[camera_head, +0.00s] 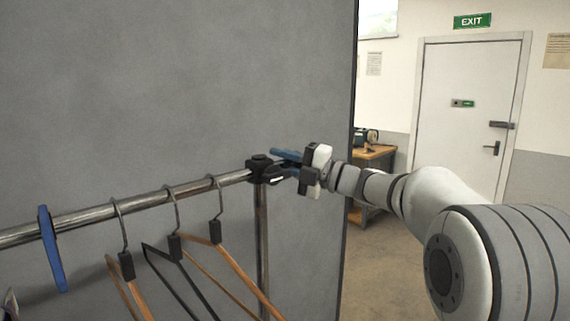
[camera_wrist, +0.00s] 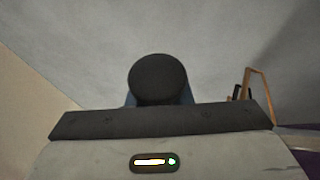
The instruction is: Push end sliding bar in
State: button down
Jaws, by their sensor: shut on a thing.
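A metal clothes rail (camera_head: 85,214) runs across the left of the head view to a black corner joint (camera_head: 260,166) on an upright post. My gripper (camera_head: 284,166) is at the rail's right end, beside the joint, with its blue fingers pointing left. In the wrist view, a round black end cap (camera_wrist: 158,79) sits between the fingers of my gripper (camera_wrist: 158,100), which is shut on it. The sliding bar itself is hidden behind the cap and the joint.
Several hangers (camera_head: 215,230) hang from the rail left of the post, with a blue divider (camera_head: 52,249) farther left. A grey panel (camera_head: 190,80) stands close behind. A wooden table (camera_head: 374,153) and white door (camera_head: 468,115) are beyond, with open floor between.

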jog(key=c, duration=1.3)
grip_release()
jog(key=shift+d, duration=0.15)
jog(key=shift+d+f, duration=0.15)
jog(key=shift+d, duration=0.2)
jog(key=b+v, duration=0.2)
jog(key=v, duration=0.5)
jog(key=shift+s, duration=0.1)
jog(key=shift+a, duration=0.1)
